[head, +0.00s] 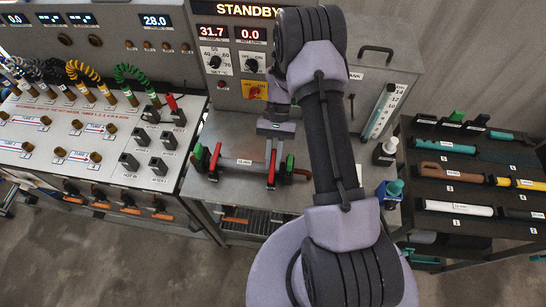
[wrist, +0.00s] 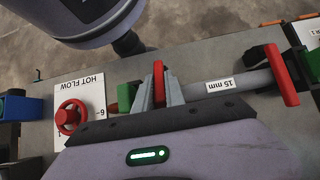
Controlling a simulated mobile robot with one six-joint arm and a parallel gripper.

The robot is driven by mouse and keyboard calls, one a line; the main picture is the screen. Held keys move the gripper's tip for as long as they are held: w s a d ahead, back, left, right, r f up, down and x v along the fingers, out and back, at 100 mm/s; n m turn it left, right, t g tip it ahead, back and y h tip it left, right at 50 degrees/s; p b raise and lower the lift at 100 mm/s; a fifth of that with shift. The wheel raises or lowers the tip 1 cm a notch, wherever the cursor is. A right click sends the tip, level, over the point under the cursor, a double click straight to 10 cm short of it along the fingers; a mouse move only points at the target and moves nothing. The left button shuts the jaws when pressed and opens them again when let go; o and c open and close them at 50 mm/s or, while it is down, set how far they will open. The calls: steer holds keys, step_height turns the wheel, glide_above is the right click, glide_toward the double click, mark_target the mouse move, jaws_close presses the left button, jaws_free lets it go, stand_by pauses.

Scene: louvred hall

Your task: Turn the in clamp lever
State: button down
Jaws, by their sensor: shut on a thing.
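In the wrist view, my gripper (wrist: 159,92) is shut on a red clamp lever (wrist: 158,78), with one grey finger on each side. This lever belongs to the clamp at the right end of the 15 mm tube (head: 244,161) in the head view; its red arm (head: 272,168) shows below my gripper (head: 273,142). The clamp's green block (head: 290,164) stands beside it. The tube also shows in the wrist view (wrist: 200,91). A second clamp at the tube's other end has a red lever (head: 214,160), also in the wrist view (wrist: 281,75). I cannot read an in mark.
A HOT FLOW plate with a red knob (wrist: 71,117) lies close beside the gripped clamp. The control box (head: 235,60) stands behind the bench. The tool rack (head: 470,170) is farther right.

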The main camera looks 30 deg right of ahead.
mark_target(273, 157)
steer(key=shift+w+d+f, duration=0.15)
steer(key=shift+f, duration=0.05)
stand_by(0.5)
steer(key=c, duration=1.4)
jaws_free()
steer(key=shift+r, duration=0.3)
step_height(273, 157, up, 3)
steer(key=shift+r+p, duration=0.15)
steer(key=shift+p, duration=0.3)
steer(key=s+a+r, duration=0.1)
steer(key=s+a, duration=0.1)
steer(key=s, duration=1.4)
steer(key=shift+a, duration=0.2)
